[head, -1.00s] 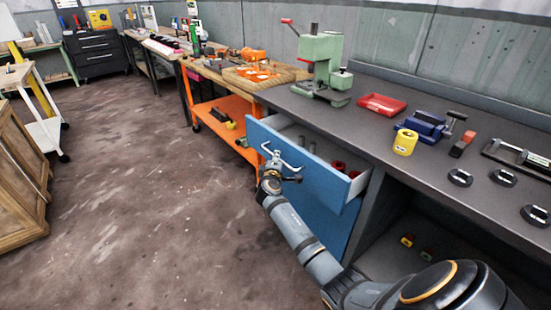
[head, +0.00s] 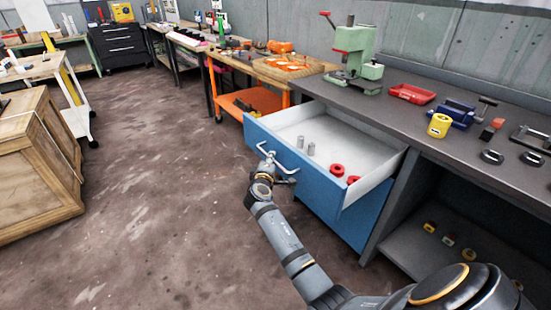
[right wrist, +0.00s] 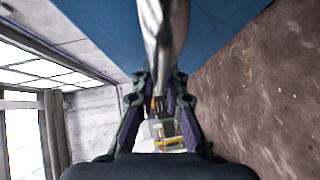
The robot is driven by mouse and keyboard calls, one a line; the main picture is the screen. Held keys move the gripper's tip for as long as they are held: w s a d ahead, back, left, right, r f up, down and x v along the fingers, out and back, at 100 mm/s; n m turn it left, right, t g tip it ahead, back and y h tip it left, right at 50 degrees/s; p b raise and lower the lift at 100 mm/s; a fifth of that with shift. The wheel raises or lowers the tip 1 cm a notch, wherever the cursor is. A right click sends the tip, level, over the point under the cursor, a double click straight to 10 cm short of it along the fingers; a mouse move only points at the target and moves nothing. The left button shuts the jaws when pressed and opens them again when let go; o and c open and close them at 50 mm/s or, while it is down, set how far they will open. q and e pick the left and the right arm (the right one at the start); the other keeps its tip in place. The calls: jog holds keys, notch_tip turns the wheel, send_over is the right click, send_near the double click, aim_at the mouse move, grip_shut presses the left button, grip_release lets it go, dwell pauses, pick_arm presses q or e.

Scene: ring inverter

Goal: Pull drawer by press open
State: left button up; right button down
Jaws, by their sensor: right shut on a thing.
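The blue drawer (head: 312,190) is pulled well out from under the dark workbench. Its white inside shows grey cylinders (head: 305,145) and red rings (head: 338,170). A green press (head: 354,60) stands on the bench above and behind the drawer. My right gripper (head: 272,170) is at the silver drawer handle (head: 277,158) on the drawer front. In the right wrist view the fingers are shut on the handle (right wrist: 163,40), with the blue drawer front (right wrist: 225,25) beside it. My left gripper is in no view.
On the workbench (head: 400,115) are a red tray (head: 412,94), a blue vise (head: 455,112), a yellow cup (head: 438,125) and black discs. A wooden crate (head: 40,165) stands at the left. The floor (head: 160,200) between crate and drawer is clear.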

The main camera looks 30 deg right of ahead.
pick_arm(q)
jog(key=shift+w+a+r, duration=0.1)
pick_arm(e)
jog(key=shift+a, duration=0.35)
jog(key=shift+f, duration=0.1)
jog(key=c, duration=1.4)
grip_release()
jog(key=shift+c, duration=0.2)
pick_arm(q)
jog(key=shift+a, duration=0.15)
pick_arm(e)
jog(key=shift+o, duration=0.4)
jog(key=shift+s, duration=0.15)
jog(key=v, duration=0.7)
jog(key=shift+s+a, duration=0.1)
